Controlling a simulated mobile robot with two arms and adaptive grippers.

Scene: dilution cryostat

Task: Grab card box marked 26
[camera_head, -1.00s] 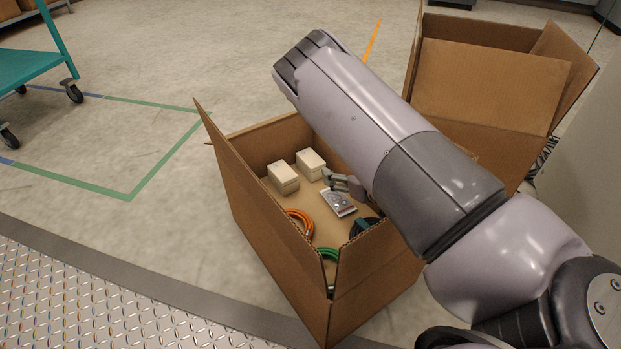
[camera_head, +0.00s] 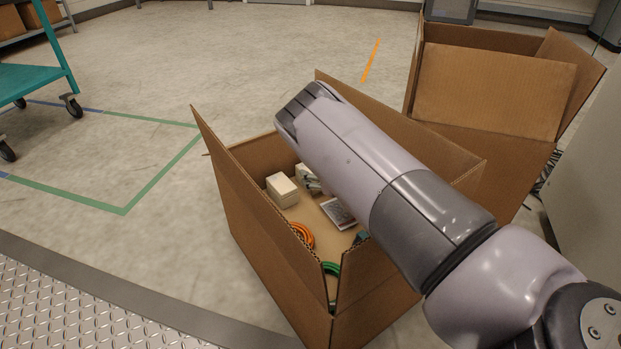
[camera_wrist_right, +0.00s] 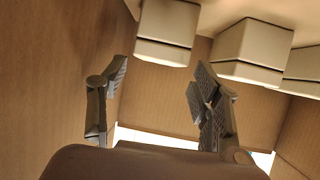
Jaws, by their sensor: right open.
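Small off-white lidded boxes sit in the open brown carton (camera_head: 255,225). One white box (camera_head: 282,189) shows clearly in the head view; a second (camera_head: 302,171) is partly hidden by my right gripper (camera_head: 311,183). The right wrist view shows three such boxes, at the top middle (camera_wrist_right: 167,28), right of it (camera_wrist_right: 252,48) and at the right edge (camera_wrist_right: 304,68). I can read no 26 on any of them. My right gripper (camera_wrist_right: 160,82) is open and empty inside the carton, its fingers spread just short of the boxes. My left gripper is out of view.
The carton also holds a grey-white packet (camera_head: 338,212), an orange cable coil (camera_head: 302,234) and a green coil (camera_head: 332,268). Its raised flaps and walls surround my right gripper. Another open carton (camera_head: 495,90) stands behind at right. A teal cart (camera_head: 35,80) is at left.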

